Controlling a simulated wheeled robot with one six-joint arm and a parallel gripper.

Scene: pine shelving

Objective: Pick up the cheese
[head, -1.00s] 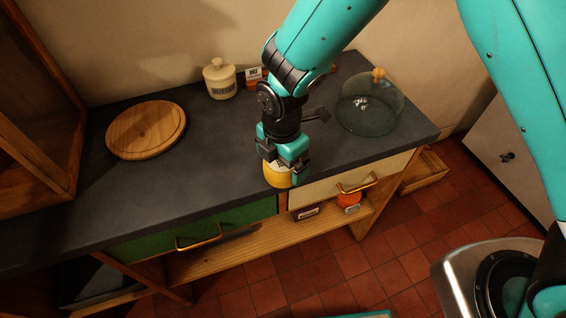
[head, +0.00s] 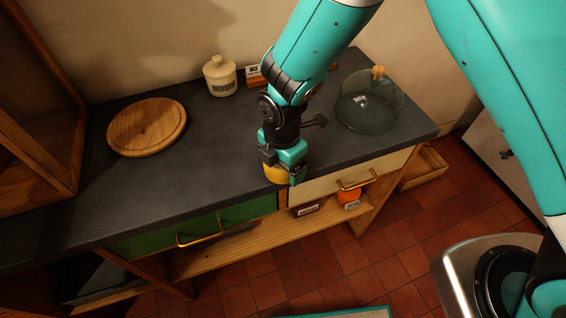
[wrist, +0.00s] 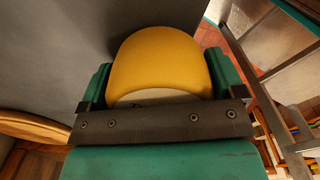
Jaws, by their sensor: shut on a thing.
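The cheese (head: 276,174) is a yellow rounded block with a paler face, near the front edge of the dark counter. It also fills the middle of the wrist view (wrist: 160,62). My gripper (head: 281,171) is shut on it from above, with one teal finger on each side. Its lower part shows below the fingers in the head view; its top is hidden by the gripper. I cannot tell whether it touches the counter.
A round wooden board (head: 147,126) lies on the counter (head: 215,150) at left. A lidded crock (head: 220,76) and a small box (head: 255,76) stand at the back. A glass dome (head: 368,105) stands at right. Drawer handles (head: 357,180) protrude below the front edge.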

